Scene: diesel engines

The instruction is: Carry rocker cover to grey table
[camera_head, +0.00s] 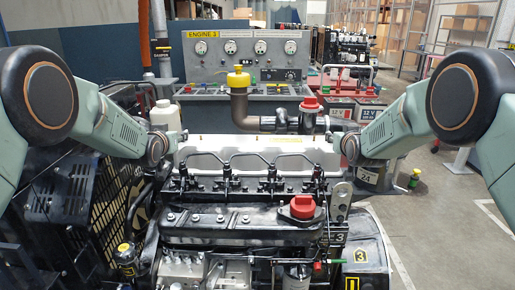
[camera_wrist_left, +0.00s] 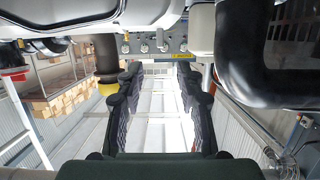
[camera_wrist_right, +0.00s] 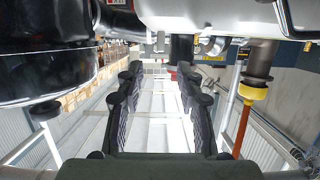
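The long pale silver cover on top of the engine, which I take for the rocker cover (camera_head: 230,144), lies level between my two arms in the head view. My left gripper (camera_head: 176,142) is at its left end and my right gripper (camera_head: 340,145) is at its right end. In the left wrist view the fingers (camera_wrist_left: 160,76) stand apart with nothing between them. In the right wrist view the fingers (camera_wrist_right: 160,78) are also apart and empty. Pale metal fills the upper edge of both wrist views. No clear grey table top shows.
A black cover with a red cap (camera_head: 303,206) sits on the engine's near side. A grey gauge panel (camera_head: 246,58) stands behind, with a pipe with a yellow cap (camera_head: 239,80) before it. Batteries (camera_head: 355,108) are at the back right. Open floor (camera_head: 435,225) lies right.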

